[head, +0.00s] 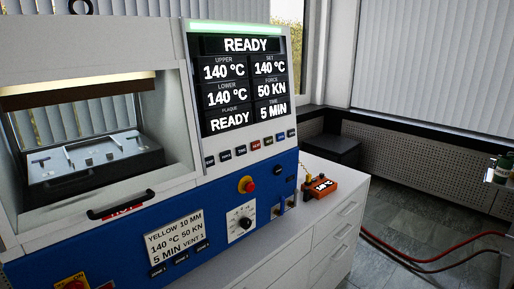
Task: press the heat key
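The press (190,200) has a blue and white front with a lit screen (245,85) at its upper right. The screen reads READY, upper 140 °C, lower 140 °C, set 140 °C, force 50 KN, time 5 MIN and plaque READY. A row of small keys runs under the screen. Neither of my grippers is in view.
A red emergency knob (249,185) and a dial (240,222) sit below the keys. A chamber at left holds a mould tray (95,160) behind a handle (121,205). An orange device reading 140 °C (320,185) lies on the white cabinet. Red hoses (430,262) cross the floor.

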